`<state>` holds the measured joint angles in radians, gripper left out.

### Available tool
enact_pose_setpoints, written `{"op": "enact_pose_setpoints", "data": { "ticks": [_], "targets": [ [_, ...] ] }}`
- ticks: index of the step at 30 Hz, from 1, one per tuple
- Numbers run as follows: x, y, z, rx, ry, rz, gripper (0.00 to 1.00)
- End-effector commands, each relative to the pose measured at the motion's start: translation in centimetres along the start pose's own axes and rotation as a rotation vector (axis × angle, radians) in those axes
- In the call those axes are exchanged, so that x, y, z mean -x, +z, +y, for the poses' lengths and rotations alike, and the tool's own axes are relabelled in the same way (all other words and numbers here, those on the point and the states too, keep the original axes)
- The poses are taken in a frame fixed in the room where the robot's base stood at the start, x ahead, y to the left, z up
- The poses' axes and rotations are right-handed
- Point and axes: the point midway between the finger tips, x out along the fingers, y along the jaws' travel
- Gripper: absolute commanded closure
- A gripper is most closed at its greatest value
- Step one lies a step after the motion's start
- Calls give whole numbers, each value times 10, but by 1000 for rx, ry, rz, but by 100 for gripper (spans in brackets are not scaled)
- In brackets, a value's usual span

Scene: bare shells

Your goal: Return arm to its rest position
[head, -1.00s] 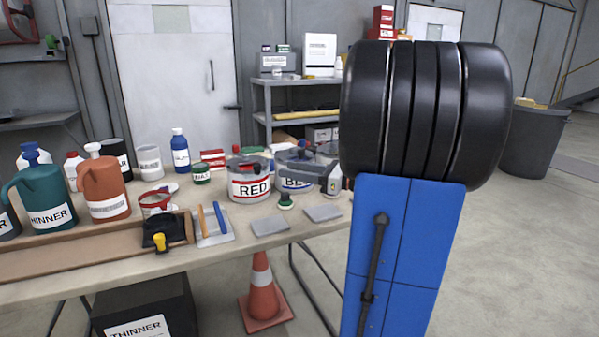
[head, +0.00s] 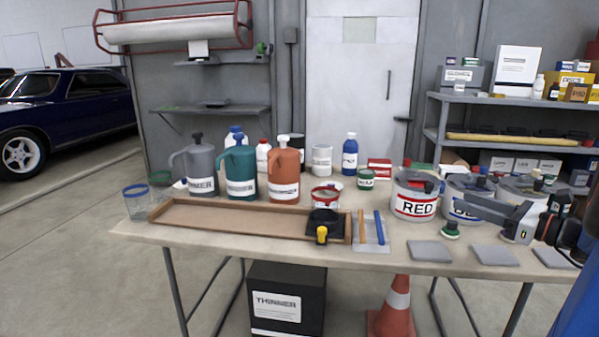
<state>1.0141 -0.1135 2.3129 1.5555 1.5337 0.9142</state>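Grey, teal and orange jugs stand behind a shallow wooden tray (head: 230,218). Below are a black box (head: 287,283) and a cone (head: 391,320). Open floor (head: 80,270) lies left.

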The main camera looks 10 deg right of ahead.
Motion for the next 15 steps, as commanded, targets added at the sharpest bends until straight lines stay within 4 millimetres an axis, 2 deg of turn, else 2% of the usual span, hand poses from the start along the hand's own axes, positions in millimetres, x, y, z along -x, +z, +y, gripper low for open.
{"op": "enact_pose_setpoints", "data": {
  "ticks": [7, 11, 15],
  "targets": [
    [-41, -28, 95, 231, 225, 198, 61],
    [-50, -50, 148, 400, 366, 307, 61],
    [-48, -73, 198, 597, 521, 405, 61]
  ]
}}
